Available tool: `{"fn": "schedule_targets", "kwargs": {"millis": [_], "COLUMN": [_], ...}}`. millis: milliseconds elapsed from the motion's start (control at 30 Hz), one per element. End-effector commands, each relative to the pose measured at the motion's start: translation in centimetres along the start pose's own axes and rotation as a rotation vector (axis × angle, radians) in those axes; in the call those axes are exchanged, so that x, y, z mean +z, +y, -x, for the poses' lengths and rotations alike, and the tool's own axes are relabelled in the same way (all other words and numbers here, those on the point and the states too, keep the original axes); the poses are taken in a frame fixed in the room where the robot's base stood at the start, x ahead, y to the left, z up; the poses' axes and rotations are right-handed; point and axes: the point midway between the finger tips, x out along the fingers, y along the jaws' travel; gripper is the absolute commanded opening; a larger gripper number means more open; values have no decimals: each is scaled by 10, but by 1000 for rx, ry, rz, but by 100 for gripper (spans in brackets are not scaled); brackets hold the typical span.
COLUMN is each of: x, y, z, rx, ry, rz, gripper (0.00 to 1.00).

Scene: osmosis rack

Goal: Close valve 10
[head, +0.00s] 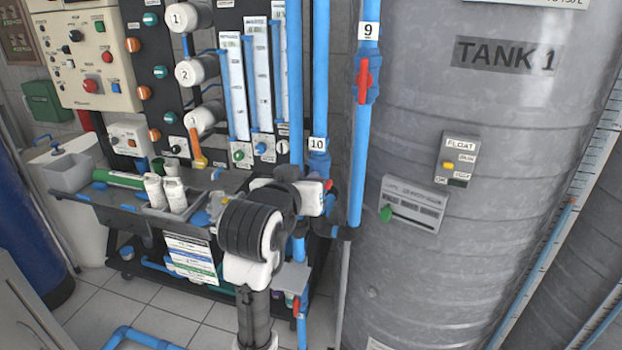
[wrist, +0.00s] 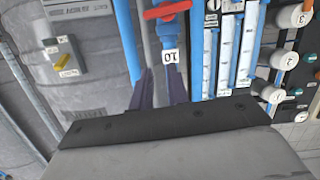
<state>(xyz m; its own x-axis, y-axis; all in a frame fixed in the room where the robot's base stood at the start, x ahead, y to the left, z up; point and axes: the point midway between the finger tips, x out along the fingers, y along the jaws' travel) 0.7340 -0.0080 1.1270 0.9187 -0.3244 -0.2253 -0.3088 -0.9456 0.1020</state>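Valve 10 has a red handle (wrist: 167,9), seen at the top edge of the wrist view, which is upside down. The handle lies roughly across its blue pipe, close to the label 10 (wrist: 170,56). In the head view the label 10 (head: 317,144) is on the blue pipe, and only a bit of red (head: 328,184) shows below it behind my arm. My gripper (wrist: 161,82) has its two dark fingers apart with nothing held between them. They point toward the pipe, short of the handle in the picture. My wrist hides much of the valve in the head view.
Valve 9's red handle (head: 363,80) is in line with its pipe, right of pipe 10. The grey Tank 1 (head: 480,250) stands close on the right, with a float box (head: 458,160). Flow meters (head: 260,85) and a bench with bottles (head: 174,190) are left.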

Motion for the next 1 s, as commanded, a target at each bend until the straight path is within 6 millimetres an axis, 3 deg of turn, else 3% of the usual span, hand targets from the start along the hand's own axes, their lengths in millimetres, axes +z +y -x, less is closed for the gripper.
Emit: {"fn": "schedule_targets", "kwargs": {"millis": [33,200,367,633,1000], "x": [18,59,77,71,52], "y": [-5,-18,-25,-25,-24], "z": [-4,-16,-20,-38,-113], "rx": [-3,-5,-2,2,2], "ry": [14,119,203,228,227], "rz": [2,7,12,14,12], "gripper": [24,46,67,100,100]}}
